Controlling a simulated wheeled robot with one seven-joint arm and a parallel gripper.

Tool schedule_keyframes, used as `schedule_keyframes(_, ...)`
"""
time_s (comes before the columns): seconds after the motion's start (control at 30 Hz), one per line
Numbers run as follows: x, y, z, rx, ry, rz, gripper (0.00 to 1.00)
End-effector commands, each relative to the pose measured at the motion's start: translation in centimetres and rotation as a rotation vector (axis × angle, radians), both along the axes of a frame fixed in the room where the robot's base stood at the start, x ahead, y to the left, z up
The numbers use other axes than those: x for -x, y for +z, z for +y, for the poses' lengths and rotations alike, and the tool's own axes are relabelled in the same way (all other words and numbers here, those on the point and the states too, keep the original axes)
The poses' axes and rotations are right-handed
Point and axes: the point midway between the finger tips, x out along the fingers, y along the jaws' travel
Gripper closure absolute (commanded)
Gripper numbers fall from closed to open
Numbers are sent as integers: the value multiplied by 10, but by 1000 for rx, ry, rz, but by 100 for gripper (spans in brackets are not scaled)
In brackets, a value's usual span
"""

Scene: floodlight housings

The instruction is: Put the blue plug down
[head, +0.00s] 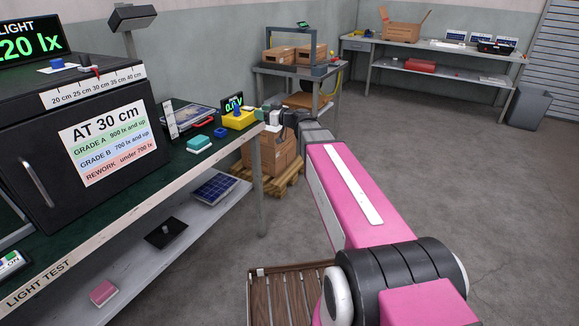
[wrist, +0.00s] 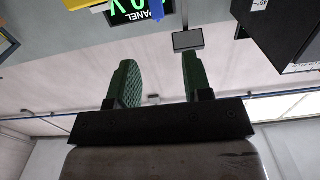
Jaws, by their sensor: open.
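My gripper (wrist: 158,78) is open in the wrist view, its two green fingers apart with nothing between them. A small blue piece (wrist: 157,9), which looks like the blue plug, shows at the top edge of the wrist view, beyond the fingertips and in front of a green-lit panel display (wrist: 128,12). In the head view my gripper (head: 272,117) is at the bench's far right end, close to the yellow tester (head: 236,120). A low blue piece (head: 220,132) lies on the bench beside the tester; I cannot tell whether it is the plug.
A teal-and-white block (head: 199,145) and a red item (head: 204,122) lie on the green bench. A black light-test box (head: 40,150) fills the left. Cardboard boxes on a pallet (head: 285,183) stand beyond the bench end. The floor (head: 450,170) at right is clear.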

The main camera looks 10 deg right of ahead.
Motion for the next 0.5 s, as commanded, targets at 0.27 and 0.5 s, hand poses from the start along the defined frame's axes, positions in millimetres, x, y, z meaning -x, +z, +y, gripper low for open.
schedule_keyframes(0.27, 46, -71, 1, 116, 48, 290, 54)
schedule_keyframes(0.5, 118, -167, -22, 306, -14, 738, 54)
